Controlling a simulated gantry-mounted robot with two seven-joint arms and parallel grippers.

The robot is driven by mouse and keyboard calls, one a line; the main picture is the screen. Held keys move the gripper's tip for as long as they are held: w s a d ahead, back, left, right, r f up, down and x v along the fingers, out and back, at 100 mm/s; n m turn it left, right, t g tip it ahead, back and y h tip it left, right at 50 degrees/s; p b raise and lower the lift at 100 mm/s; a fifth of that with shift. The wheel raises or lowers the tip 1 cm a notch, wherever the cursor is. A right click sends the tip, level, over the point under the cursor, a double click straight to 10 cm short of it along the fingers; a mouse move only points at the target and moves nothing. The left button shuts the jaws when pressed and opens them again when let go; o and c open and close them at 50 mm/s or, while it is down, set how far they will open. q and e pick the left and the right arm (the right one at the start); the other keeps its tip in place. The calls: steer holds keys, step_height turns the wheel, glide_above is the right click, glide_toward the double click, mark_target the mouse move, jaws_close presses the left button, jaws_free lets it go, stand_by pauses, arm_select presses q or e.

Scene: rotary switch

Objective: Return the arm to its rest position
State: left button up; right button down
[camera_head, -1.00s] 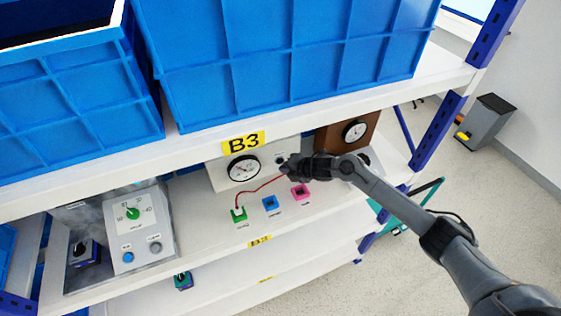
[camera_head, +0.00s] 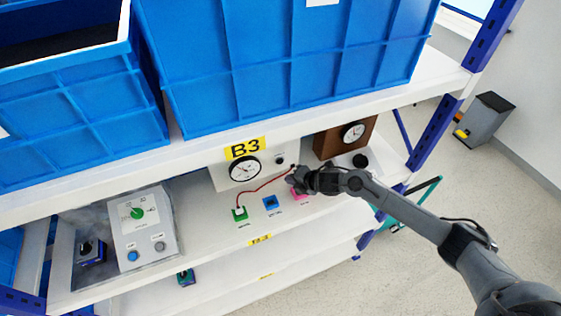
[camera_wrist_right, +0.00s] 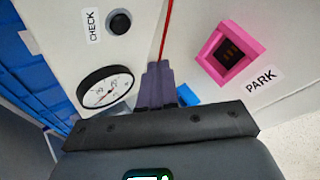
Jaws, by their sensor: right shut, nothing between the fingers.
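My right arm comes in from the lower right in the head view. Its gripper (camera_head: 292,180) is over the middle shelf, in front of the gauge panel (camera_head: 222,181). In the wrist view the gripper's fingers (camera_wrist_right: 157,84) are together with nothing between them. A red cable (camera_head: 262,187) runs from the green socket (camera_head: 239,214) up to near the gripper. It also shows in the wrist view (camera_wrist_right: 167,25), passing behind the fingers. The black CHECK knob (camera_wrist_right: 120,22) is clear of the fingers. My left gripper is not in view.
Blue bins (camera_head: 290,60) fill the upper shelf above the arm. A blue block (camera_head: 270,203) and the pink PARK block (camera_wrist_right: 211,56) stand by the gripper. A brown gauge box (camera_head: 330,143) is behind the forearm. A grey control box (camera_head: 145,230) stands left.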

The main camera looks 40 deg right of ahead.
stand_by(0.5)
steer(key=shift+a, duration=0.15)
steer(key=s+a+m, duration=0.1)
steer(key=a, duration=0.1)
steer(key=s+a+p, duration=0.1)
steer(key=a, duration=0.1)
steer(key=s+a+m, duration=0.1)
steer(key=s+a, duration=0.1)
steer(key=shift+s+a+f+m+p, duration=0.1)
steer(key=shift+a+f+m+p, duration=0.2)
steer(key=shift+a+f, duration=0.1)
steer(key=s+a+r+m+g+p, duration=0.1)
steer(key=s+a+m+p, duration=0.1)
steer(key=s+a+m, duration=0.45)
steer(key=s+a+r+m+g+p, duration=0.1)
steer(key=s+r+m, duration=0.1)
steer(key=s, duration=0.5)
steer(key=s+r+m+g+h+p, duration=0.1)
steer(key=s+r+m+g, duration=0.1)
steer(key=s+m, duration=0.3)
steer(key=s+a+r+m+g+p, duration=0.1)
steer(key=s+r+m, duration=0.3)
steer(key=s, duration=0.5)
steer(key=shift+a+g, duration=0.35)
steer(key=shift+g, duration=0.15)
steer(key=shift+s, duration=0.1)
